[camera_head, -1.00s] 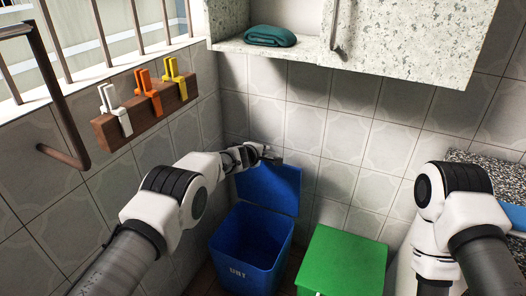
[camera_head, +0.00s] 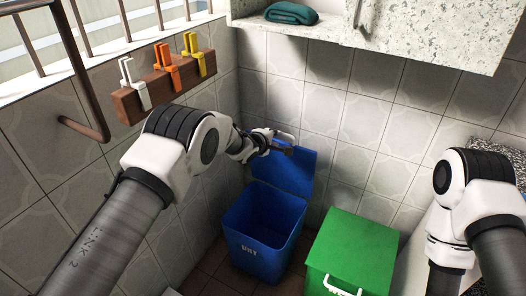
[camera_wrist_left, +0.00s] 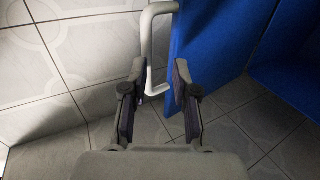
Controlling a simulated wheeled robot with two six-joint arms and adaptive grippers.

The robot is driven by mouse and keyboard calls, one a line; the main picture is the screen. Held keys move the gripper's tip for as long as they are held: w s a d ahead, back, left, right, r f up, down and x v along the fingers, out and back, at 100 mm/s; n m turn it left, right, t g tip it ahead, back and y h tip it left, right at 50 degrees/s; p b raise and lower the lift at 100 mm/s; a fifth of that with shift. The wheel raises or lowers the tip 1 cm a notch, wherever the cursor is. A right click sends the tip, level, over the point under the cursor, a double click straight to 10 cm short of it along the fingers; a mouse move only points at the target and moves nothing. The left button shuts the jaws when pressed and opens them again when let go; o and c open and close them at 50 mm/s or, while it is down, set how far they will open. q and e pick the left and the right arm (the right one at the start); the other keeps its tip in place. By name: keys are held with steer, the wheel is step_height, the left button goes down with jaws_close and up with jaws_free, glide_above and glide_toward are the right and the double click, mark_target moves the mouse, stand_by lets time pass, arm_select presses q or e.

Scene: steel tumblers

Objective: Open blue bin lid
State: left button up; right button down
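The blue bin (camera_head: 262,243) stands on the floor by the tiled wall, its top open. Its blue lid (camera_head: 297,174) is raised and leans back, close to upright, at the bin's rear. My left gripper (camera_head: 286,147) is at the lid's top edge. In the left wrist view the two fingers (camera_wrist_left: 155,92) are apart. The lid's white handle (camera_wrist_left: 158,40) reaches down between or just beyond the fingertips; I cannot tell if they touch it. The blue lid (camera_wrist_left: 205,45) is right of the handle. My right arm is at the right; its gripper is out of frame.
A green bin (camera_head: 352,250) with a closed lid and white handle stands right of the blue bin. A wooden rack (camera_head: 165,86) with white, orange and yellow hooks is on the left wall. A cabinet (camera_head: 430,30) with a green folded cloth (camera_head: 291,13) hangs above.

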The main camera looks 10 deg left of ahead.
arm_select(q)
steer(key=s+a, duration=0.2)
steer(key=s, duration=0.5)
steer(key=shift+s+a, duration=0.15)
steer(key=shift+a, duration=0.2)
